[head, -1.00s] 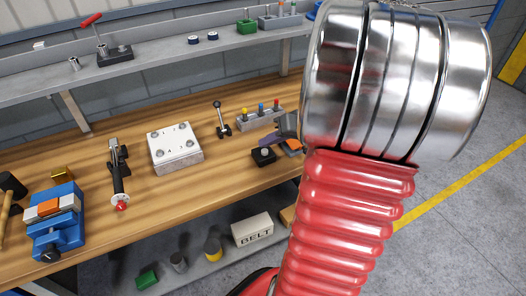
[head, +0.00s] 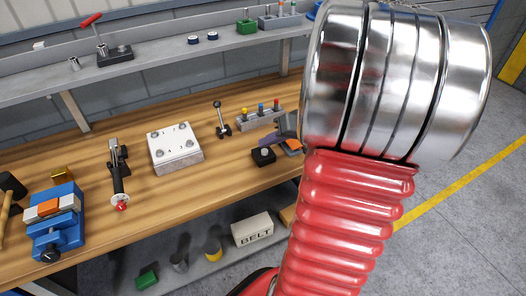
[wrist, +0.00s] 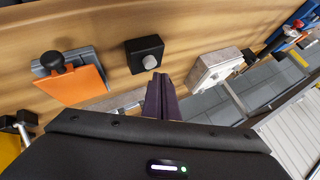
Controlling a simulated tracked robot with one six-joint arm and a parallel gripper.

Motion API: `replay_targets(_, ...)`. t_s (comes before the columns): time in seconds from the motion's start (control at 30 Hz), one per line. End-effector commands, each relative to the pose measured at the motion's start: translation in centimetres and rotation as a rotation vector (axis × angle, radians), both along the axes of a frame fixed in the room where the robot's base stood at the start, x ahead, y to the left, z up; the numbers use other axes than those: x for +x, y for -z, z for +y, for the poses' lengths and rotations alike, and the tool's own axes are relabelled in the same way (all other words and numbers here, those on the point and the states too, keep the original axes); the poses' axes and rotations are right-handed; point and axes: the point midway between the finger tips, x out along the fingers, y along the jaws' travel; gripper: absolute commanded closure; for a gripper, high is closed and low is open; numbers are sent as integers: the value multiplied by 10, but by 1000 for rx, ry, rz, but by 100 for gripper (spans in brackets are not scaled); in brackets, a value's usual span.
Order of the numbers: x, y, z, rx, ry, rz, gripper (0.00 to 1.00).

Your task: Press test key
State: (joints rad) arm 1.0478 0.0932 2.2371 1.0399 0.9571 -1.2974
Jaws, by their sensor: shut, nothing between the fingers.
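The test key is a small black box with a pale round button (head: 264,151), standing on the workbench right of centre. In the wrist view the black box (wrist: 145,50) lies just beyond my fingertips, its button (wrist: 149,62) facing me. My gripper (wrist: 160,77) is shut and empty, with dark purple fingers pointing at the button's lower right side. A small gap shows between the tips and the button in the picture; I cannot tell the true distance.
An orange plate (wrist: 72,86) with a black knob lies left of the box in the wrist view. Bare wood surrounds the box's front.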

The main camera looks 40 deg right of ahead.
Motion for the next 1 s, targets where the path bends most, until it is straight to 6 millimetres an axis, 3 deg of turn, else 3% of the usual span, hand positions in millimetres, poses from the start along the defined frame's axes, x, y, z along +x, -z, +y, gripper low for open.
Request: replay_targets(1.0,-1,10,0,0,0,0,100)
